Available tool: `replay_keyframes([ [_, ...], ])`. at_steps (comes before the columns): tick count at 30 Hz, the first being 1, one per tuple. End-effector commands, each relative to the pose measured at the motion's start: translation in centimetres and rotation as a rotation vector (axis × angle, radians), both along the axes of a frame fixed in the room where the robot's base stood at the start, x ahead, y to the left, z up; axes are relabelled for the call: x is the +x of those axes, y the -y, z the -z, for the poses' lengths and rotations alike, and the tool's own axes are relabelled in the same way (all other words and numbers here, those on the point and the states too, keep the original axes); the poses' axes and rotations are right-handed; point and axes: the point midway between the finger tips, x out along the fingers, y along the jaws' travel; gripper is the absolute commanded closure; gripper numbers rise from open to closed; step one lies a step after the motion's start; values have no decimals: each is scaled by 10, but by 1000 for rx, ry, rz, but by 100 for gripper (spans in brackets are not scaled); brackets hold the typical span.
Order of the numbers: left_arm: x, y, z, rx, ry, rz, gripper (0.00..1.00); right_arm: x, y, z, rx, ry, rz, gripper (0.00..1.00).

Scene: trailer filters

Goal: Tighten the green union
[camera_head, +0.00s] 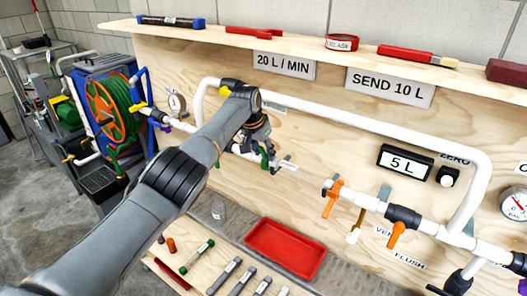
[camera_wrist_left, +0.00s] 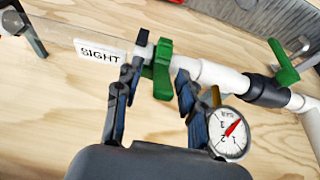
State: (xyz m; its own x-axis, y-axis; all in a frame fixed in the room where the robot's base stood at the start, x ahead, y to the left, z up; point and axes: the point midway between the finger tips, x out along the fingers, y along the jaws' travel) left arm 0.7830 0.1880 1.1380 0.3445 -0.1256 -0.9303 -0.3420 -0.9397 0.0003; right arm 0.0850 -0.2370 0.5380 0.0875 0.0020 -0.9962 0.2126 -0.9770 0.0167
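The green union (camera_wrist_left: 162,68) sits on the clear sight tube and white pipe line, just right of the SIGHT label (camera_wrist_left: 100,54) in the left wrist view. It has a raised green wing. My left gripper (camera_wrist_left: 163,62) is open, with one finger on each side of the union. I cannot tell whether either finger touches it. In the head view my left gripper (camera_head: 262,146) is at the pipe on the plywood panel, and the union (camera_head: 268,157) is partly hidden by the fingers. My right gripper is not in view.
A pressure gauge (camera_wrist_left: 229,132) is close to the right finger in the left wrist view. A green valve handle (camera_wrist_left: 283,62) is farther right. A red tray (camera_head: 286,250) lies on the lower bench. Orange-handled valves (camera_head: 332,198) are along the pipe. A hose reel (camera_head: 108,110) stands left.

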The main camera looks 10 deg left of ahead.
Motion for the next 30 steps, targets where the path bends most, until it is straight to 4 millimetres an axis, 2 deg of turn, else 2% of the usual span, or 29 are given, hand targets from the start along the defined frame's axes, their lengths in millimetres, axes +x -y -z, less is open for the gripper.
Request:
replay_keyframes([
  [8, -1, 0, -5, -2, 2, 0, 60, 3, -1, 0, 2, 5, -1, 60],
  [13, -6, -3, -21, -2, 3, 1, 60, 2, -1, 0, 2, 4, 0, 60],
  [24, -31, -12, -89, 0, 4, 1, 60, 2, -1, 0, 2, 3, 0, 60],
  [30, -39, -14, -108, 0, 0, 0, 60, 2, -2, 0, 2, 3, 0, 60],
])
